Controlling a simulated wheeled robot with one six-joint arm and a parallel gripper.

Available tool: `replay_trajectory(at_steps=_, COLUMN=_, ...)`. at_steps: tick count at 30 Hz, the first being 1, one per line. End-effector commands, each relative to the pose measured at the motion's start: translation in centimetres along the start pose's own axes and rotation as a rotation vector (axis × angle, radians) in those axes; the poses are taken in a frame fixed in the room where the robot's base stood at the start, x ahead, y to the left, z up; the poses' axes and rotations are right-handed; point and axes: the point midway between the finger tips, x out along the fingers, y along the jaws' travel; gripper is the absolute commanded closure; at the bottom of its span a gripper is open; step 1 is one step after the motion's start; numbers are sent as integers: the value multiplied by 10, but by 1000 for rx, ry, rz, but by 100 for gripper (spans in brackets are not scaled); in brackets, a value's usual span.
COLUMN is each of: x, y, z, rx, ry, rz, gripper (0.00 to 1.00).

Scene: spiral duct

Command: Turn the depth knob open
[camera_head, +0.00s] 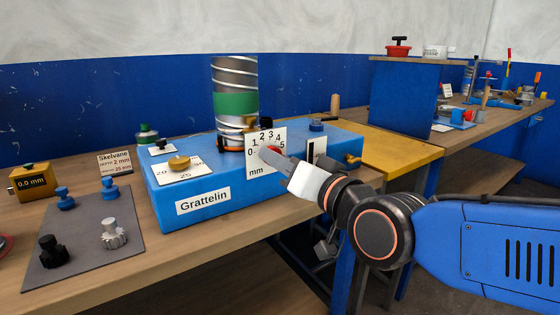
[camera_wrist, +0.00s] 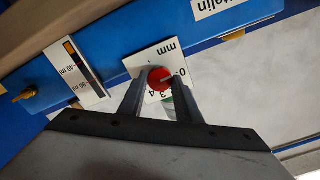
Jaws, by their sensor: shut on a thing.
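The depth knob (camera_wrist: 160,78) is a round red knob on a white dial plate (camera_wrist: 145,66) marked in mm. In the head view the dial plate (camera_head: 259,163) stands at the front of the blue Grattelin machine (camera_head: 190,213), with numbers 0 to 5 along its top. A sliver of red shows there beside my gripper (camera_head: 283,158), which hides most of the knob. In the wrist view my gripper's two fingers (camera_wrist: 162,90) reach to either side of the knob and are shut on it. A thin pale line crosses the knob's face, seemingly toward the 0.
A brass knob (camera_head: 179,162) sits on the machine's left top. A silver spiral duct with a green band (camera_head: 235,103) rises behind the dial. A grey mat (camera_head: 85,238) with several knobs and gears lies at left. A yellow-brown bench top (camera_head: 385,150) lies at right.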

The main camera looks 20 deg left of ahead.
Motion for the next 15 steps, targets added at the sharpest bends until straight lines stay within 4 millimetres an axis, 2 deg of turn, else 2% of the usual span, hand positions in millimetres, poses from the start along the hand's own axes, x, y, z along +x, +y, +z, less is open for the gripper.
replay_trajectory(at_steps=15, x=0, y=1, z=2, rx=-490, ry=-5, rz=1, gripper=92)
